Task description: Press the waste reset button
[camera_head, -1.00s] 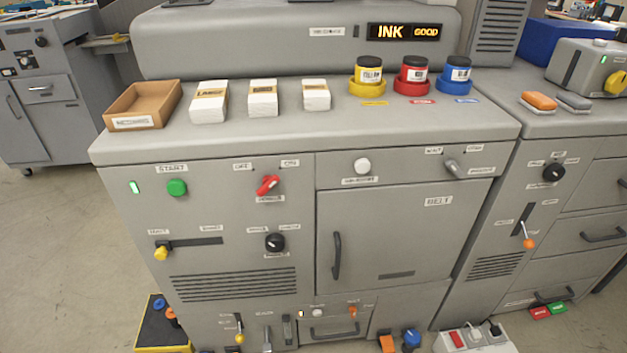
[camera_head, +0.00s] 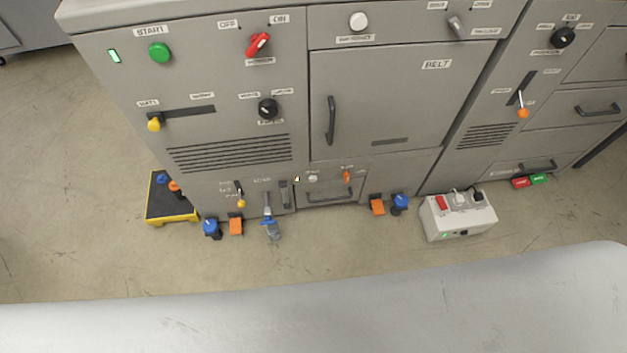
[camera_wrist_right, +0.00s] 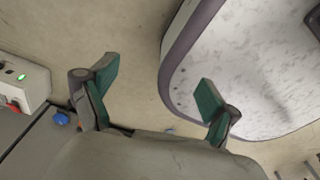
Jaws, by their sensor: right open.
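A small round white button (camera_head: 312,179) sits on the low front panel of the grey machine (camera_head: 230,100), above a small drawer (camera_head: 328,195) with a dark handle. The labels there are too small to read, so I cannot confirm which is the waste reset. A larger white button (camera_head: 358,21) is higher up, above the belt door (camera_head: 400,100). My right gripper (camera_wrist_right: 160,84) is open and empty, its green-padded fingers apart above the floor. It does not show in the head view. My left gripper is not in view.
A white power box (camera_head: 458,214) stands on the floor at right. Orange and blue floor fittings (camera_head: 388,205) are below the machine. A black and yellow platform (camera_head: 170,197) is at left. An orange switch (camera_head: 346,175) neighbours the small white button. The floor in front is mostly clear.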

